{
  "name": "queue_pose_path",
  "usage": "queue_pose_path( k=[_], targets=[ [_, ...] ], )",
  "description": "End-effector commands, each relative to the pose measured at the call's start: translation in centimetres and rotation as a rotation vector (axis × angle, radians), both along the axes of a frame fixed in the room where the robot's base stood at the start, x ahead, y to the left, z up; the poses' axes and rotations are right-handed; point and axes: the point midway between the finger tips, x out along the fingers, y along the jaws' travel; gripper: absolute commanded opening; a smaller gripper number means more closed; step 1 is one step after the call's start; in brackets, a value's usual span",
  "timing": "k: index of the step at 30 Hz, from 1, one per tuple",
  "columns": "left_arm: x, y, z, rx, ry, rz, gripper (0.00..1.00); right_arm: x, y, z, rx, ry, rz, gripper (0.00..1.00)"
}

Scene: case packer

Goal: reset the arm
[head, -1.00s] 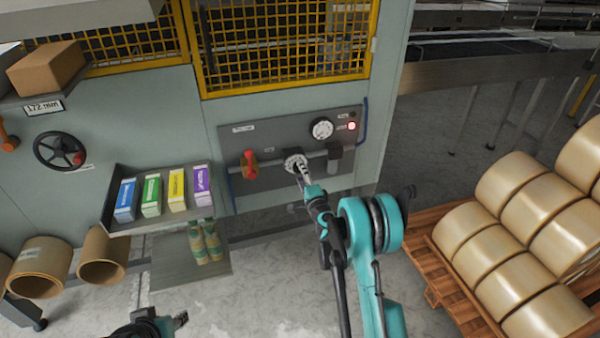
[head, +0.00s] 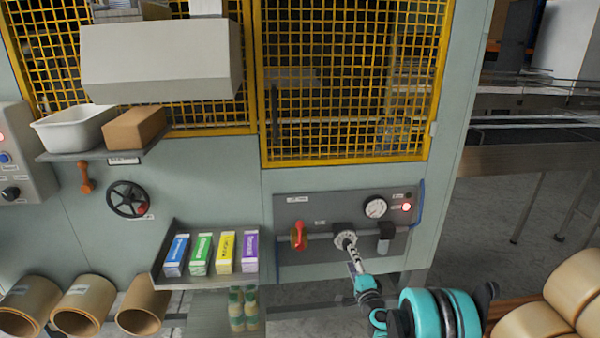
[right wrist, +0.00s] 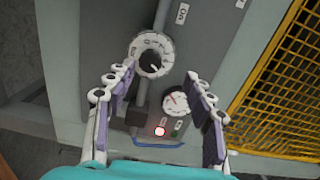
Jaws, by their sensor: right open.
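My right gripper (head: 353,252) is in front of the grey control panel (head: 325,205), just below the round white dial (head: 343,230) in the head view. In the right wrist view its two fingers (right wrist: 160,98) are spread apart with nothing between the pads. The dial (right wrist: 152,55) shows there ahead of the fingertips, uncovered, with a dark knob at its centre. My right arm comes up from the lower right of the head view. My left gripper is not in view.
The panel also has a red-handled valve (head: 299,236), a gauge (head: 375,208) and a lit red lamp (head: 406,207). A shelf with coloured boxes (head: 201,255) juts out at left. Large tan rolls (head: 575,285) stand at lower right. Yellow mesh (head: 345,80) is above.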

Motion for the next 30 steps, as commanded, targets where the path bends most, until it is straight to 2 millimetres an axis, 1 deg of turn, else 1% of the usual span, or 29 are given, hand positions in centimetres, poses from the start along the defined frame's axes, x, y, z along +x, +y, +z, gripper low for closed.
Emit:
queue_pose_path(
  k=[1,4,6,8,9,11,13,17,18,20,21,23,24,26,27,30],
  targets=[
    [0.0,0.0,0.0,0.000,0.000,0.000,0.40,-0.4,1.0,1.5,-0.040,0.008,0.027,0.53],
    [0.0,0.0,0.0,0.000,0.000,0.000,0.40,-1.7,3.2,4.6,-0.158,0.034,0.096,0.53],
    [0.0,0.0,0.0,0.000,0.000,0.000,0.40,-3.2,5.0,6.7,-0.254,0.058,0.153,0.53],
    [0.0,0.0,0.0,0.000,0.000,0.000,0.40,-4.6,6.4,8.1,-0.337,0.083,0.200,0.53],
    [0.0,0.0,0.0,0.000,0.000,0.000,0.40,-5.8,7.2,8.9,-0.391,0.100,0.232,0.53],
    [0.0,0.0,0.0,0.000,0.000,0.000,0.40,-7.7,8.3,9.8,-0.471,0.130,0.277,0.53],
    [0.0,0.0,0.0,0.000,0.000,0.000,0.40,-10.2,9.4,10.6,-0.564,0.167,0.329,0.53],
    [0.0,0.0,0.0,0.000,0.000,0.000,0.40,-15.4,10.7,11.2,-0.737,0.246,0.420,0.53],
    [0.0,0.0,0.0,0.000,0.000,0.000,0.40,-17.1,10.9,11.1,-0.789,0.273,0.446,0.53],
    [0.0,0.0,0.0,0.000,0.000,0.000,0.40,-19.8,11.0,10.9,-0.867,0.315,0.484,0.53],
    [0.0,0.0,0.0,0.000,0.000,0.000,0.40,-21.6,11.0,10.6,-0.917,0.344,0.509,0.53],
    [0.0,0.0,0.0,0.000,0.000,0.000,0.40,-24.5,10.8,10.1,-0.994,0.390,0.542,0.53],
    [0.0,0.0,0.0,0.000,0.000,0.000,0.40,-26.4,10.5,9.7,-1.045,0.423,0.563,0.53],
    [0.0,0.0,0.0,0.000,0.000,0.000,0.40,-29.2,9.8,8.9,-1.119,0.473,0.592,0.53],
    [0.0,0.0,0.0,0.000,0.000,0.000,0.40,-30.9,9.4,8.4,-1.165,0.506,0.609,0.53],
    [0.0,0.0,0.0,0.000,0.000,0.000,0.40,-34.8,8.0,7.1,-1.266,0.582,0.642,0.53]
  ],
)
